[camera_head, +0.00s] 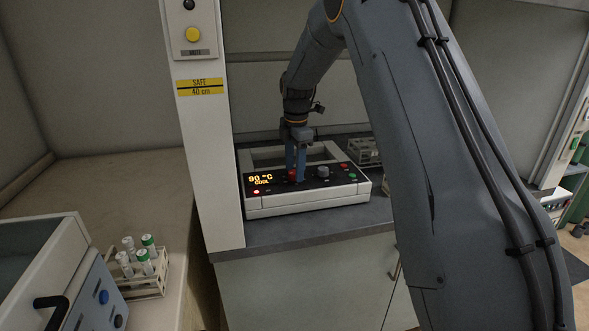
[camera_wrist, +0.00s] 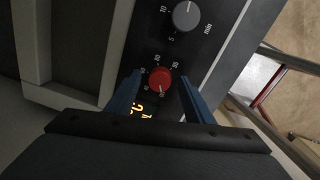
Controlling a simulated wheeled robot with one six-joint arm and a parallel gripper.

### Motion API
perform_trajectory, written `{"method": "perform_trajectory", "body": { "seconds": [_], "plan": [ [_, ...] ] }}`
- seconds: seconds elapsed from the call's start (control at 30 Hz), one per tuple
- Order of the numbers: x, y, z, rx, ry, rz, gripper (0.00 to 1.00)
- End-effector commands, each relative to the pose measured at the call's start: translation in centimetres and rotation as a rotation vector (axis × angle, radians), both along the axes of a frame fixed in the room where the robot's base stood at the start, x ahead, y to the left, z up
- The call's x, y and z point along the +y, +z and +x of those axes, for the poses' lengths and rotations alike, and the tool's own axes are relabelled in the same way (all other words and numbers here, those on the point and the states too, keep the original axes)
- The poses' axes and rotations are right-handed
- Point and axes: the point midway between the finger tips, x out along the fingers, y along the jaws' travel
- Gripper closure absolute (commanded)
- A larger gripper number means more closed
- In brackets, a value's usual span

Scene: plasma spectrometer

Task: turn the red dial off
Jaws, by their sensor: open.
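The red dial (camera_wrist: 160,79) is on the black front panel of a white device, with number marks around it. In the head view the red dial (camera_head: 292,175) shows only partly, behind my gripper's fingers. My gripper (camera_head: 296,168) is above the panel, pointing down at the dial. In the wrist view my gripper's two blue fingers (camera_wrist: 160,95) stand apart, one on each side of the red dial, with gaps between them and it. I cannot tell whether the fingertips reach down to the panel. The display (camera_head: 260,179) is lit and reads 90 °C and a second line.
A grey dial (camera_head: 322,171) marked in minutes is beside the red one, also in the wrist view (camera_wrist: 187,15). Small buttons (camera_head: 352,175) lie further right. A white cabinet post (camera_head: 208,150) stands left of the device. A tube rack (camera_head: 368,152) is behind it.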

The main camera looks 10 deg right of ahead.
Motion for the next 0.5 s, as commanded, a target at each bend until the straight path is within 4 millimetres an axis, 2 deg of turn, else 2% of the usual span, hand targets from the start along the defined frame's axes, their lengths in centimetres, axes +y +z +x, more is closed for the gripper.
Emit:
{"method": "perform_trajectory", "body": {
  "seconds": [0.3,0.5],
  "plan": [
    [-0.1,4.8,-0.2,-0.004,0.000,0.000,0.52],
    [-0.1,6.9,-0.3,-0.002,0.000,-0.001,0.52]
  ]
}}
